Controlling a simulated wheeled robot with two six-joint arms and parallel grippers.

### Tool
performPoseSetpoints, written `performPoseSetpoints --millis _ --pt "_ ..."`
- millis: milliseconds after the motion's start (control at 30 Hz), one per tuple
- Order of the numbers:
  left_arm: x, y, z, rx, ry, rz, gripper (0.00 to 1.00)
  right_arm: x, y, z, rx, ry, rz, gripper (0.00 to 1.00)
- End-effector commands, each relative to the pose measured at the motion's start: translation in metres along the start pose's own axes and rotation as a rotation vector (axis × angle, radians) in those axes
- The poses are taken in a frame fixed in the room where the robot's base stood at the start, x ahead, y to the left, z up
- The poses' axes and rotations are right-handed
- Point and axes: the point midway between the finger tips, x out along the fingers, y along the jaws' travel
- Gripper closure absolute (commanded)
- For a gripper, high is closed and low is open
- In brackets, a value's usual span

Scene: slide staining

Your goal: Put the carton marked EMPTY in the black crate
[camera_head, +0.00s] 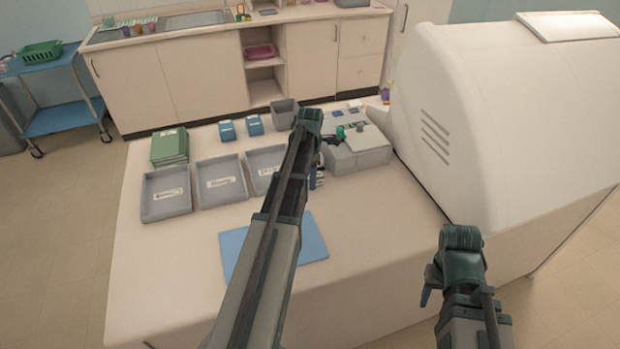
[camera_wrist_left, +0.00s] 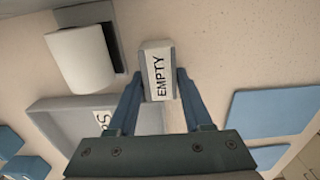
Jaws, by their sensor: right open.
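The carton marked EMPTY (camera_wrist_left: 157,72) is a small white box with grey sides in the left wrist view. My left gripper (camera_wrist_left: 160,85) has one blue finger on each side of it. The fingertips are close to its sides, but I cannot tell whether they touch or grip it. In the head view my left arm covers most of this spot. My right gripper (camera_head: 428,291) is open, off the table's right front side. I cannot make out a black crate for certain; a dark grey bin (camera_head: 284,114) stands at the table's back.
Grey labelled trays (camera_head: 167,206) line the table's left, with green folders (camera_head: 169,147) and blue boxes (camera_head: 227,131) behind. A blue mat (camera_head: 312,240) lies in front. A grey-and-white device (camera_head: 360,155) and a large white machine (camera_head: 490,130) stand right. The front left is clear.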

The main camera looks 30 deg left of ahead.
Motion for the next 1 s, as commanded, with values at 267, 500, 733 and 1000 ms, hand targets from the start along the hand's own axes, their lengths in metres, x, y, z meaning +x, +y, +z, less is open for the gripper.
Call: performPoseSetpoints --millis 267,500,733,1000 --pt "-0.001 0.000 0.000 0.000 0.000 0.000 0.27 -0.001 0.000 0.000 0.000 0.000 0.000 0.50" --pt "-0.005 0.000 0.000 0.000 0.000 0.000 0.27 -0.005 0.001 0.000 0.000 0.000 0.000 0.50" --pt "-0.026 0.000 0.000 0.000 0.000 0.000 0.27 -0.026 0.002 0.002 -0.001 0.000 0.000 0.50" --pt "-0.067 0.000 0.000 0.000 0.000 0.000 0.27 -0.066 0.006 0.004 -0.002 0.000 0.000 0.50"
